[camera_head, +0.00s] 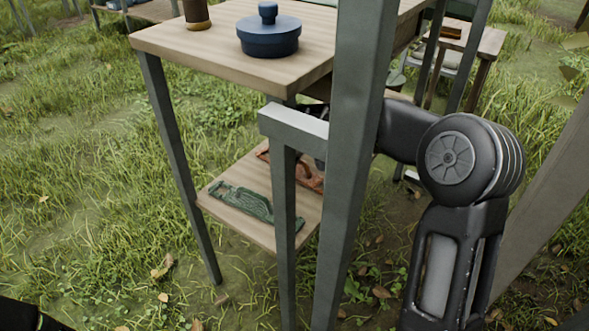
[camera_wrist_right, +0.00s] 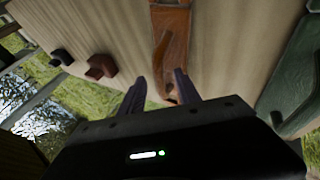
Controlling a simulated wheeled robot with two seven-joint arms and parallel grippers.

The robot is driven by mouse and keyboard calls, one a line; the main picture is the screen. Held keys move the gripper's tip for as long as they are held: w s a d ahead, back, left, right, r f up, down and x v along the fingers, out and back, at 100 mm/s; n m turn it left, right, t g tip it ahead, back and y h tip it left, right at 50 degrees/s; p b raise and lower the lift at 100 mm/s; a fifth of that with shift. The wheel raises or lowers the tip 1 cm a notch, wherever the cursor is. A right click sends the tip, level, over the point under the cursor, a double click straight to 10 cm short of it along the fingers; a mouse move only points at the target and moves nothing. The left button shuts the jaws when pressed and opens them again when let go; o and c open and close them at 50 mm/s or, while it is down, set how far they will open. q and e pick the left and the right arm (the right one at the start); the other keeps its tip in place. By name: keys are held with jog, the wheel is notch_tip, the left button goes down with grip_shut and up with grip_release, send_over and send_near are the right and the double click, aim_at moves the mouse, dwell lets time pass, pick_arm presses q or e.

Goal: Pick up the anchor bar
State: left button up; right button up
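Two long, shaped pieces lie on the low wooden shelf (camera_head: 237,216). One is green (camera_head: 245,203) and the other reddish brown (camera_head: 306,176); I cannot tell for certain which is the anchor bar. In the right wrist view, the reddish-brown piece (camera_wrist_right: 172,38) lies ahead of my right gripper (camera_wrist_right: 160,92), and the green piece (camera_wrist_right: 292,85) is at the right. The right fingers are apart, near the brown piece's close end; contact cannot be made out. In the head view, grey frame posts hide my right gripper. My left gripper is not in view.
A grey upright post (camera_head: 347,170) and short grey crossbar (camera_head: 296,130) stand before the shelf. The tabletop (camera_head: 190,45) above bears a blue lidded pot (camera_head: 268,38) and a brown cup (camera_head: 197,14). Small dark (camera_wrist_right: 62,57) and reddish (camera_wrist_right: 101,67) blocks show in the wrist view.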

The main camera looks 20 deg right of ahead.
grip_shut()
dwell(0.5)
